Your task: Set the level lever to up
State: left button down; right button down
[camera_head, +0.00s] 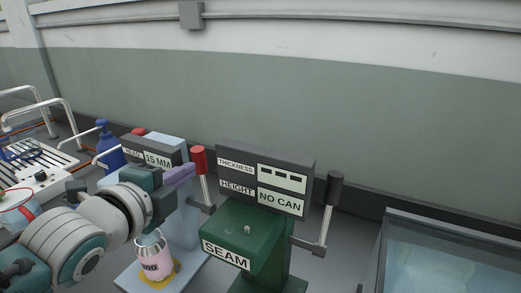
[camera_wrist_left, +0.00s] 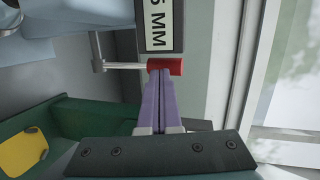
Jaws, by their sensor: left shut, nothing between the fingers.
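A lever with a red knob (camera_head: 198,158) stands nearly upright at the right side of the pale blue machine (camera_head: 182,228). Its display (camera_head: 158,160) reads 15 MM. My left gripper (camera_head: 183,173) has purple fingers, shut and empty, just left of the red knob. In the left wrist view the shut fingertips (camera_wrist_left: 159,74) overlap the red knob (camera_wrist_left: 172,66); I cannot tell whether they touch it. The lever's metal rod (camera_wrist_left: 122,66) shows clear of the fingers. My right gripper is out of view.
A green seamer (camera_head: 240,225) marked SEAM has a black-knobbed lever (camera_head: 334,188) and a NO CAN display (camera_head: 281,202). A pink can (camera_head: 154,262) stands below my left arm. A blue bottle (camera_head: 108,145) is behind. A glass-topped case (camera_head: 450,260) is at right.

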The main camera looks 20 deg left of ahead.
aim_at(198, 157)
pick_arm(q)
jog(key=shift+w, duration=0.4)
jog(key=w+r+g+p, duration=0.1)
jog(key=p, duration=0.2)
jog(key=shift+w+r, duration=0.2)
jog(key=shift+w+d+f+g+b, duration=0.1)
jog(key=shift+w+f+g+b, duration=0.05)
jog(key=shift+w, duration=0.35)
jog(key=shift+w+f+g+b, duration=0.1)
jog(key=shift+w+g+b, duration=0.05)
jog(key=shift+w, duration=0.35)
